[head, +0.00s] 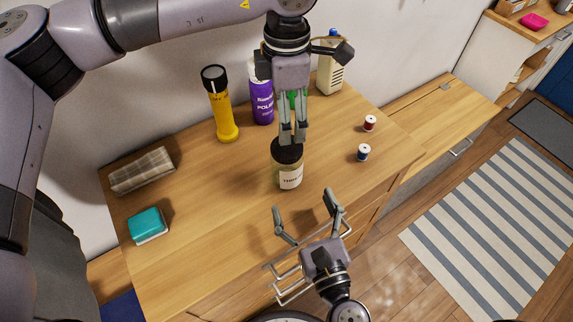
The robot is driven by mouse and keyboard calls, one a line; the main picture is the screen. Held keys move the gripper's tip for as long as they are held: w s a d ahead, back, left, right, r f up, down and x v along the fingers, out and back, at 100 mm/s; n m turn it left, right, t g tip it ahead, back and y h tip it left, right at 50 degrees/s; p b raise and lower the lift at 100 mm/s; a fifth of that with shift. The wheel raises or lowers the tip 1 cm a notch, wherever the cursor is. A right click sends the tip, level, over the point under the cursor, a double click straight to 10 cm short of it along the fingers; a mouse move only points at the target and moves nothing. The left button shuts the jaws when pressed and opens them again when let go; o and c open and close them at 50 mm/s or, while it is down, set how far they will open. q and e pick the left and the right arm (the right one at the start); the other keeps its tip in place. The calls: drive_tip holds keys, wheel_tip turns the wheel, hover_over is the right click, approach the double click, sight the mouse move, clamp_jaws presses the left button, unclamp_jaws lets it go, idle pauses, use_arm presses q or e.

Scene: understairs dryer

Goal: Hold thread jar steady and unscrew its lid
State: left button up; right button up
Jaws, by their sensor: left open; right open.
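The thread jar (291,177) stands upright on the wooden cabinet top, clear with a pale label and a dark lid (286,151). My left gripper (293,139) comes down from above, its fingertips at the lid's top; the fingers are close together, and I cannot tell whether they touch the lid. My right gripper (303,205) is in front of the jar, low in the picture, with its fingers spread wide and pointing towards it. Nothing is between the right fingers, and the jar is apart from them.
The top between is bare.

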sight(287, 165)
drive_tip(key=x, duration=1)
drive_tip(key=shift+w+a, duration=0.15)
drive_tip(key=shift+w, duration=0.2)
